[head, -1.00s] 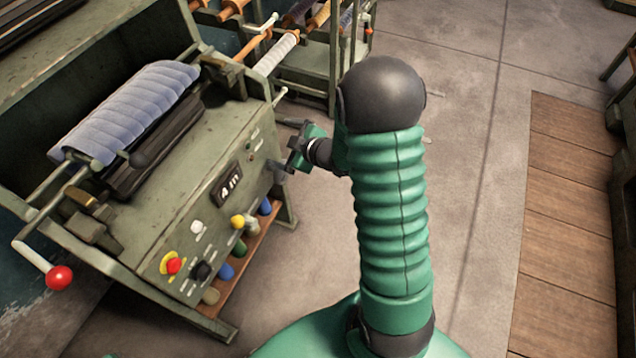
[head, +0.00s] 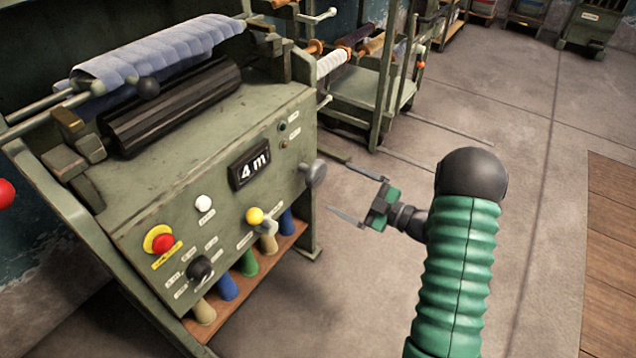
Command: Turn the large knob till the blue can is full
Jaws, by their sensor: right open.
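A green machine has a sloping front panel (head: 140,225). A round grey knob (head: 315,174) sticks out at the panel's right edge, and a black knob (head: 199,269) sits low on its left part. I cannot tell for sure which one is the large knob. No blue can is clearly visible; blue cylinders (head: 226,287) stand among beige and green ones on a wooden shelf under the panel. My right gripper (head: 338,187) is open and empty, to the right of the grey knob and apart from it. My left gripper is out of view.
The panel carries a display (head: 249,170) reading "4 m", a red button (head: 162,243), a white button (head: 204,202) and a yellow one (head: 255,216). Quilted blue cloth (head: 155,55) lies over the machine's top.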

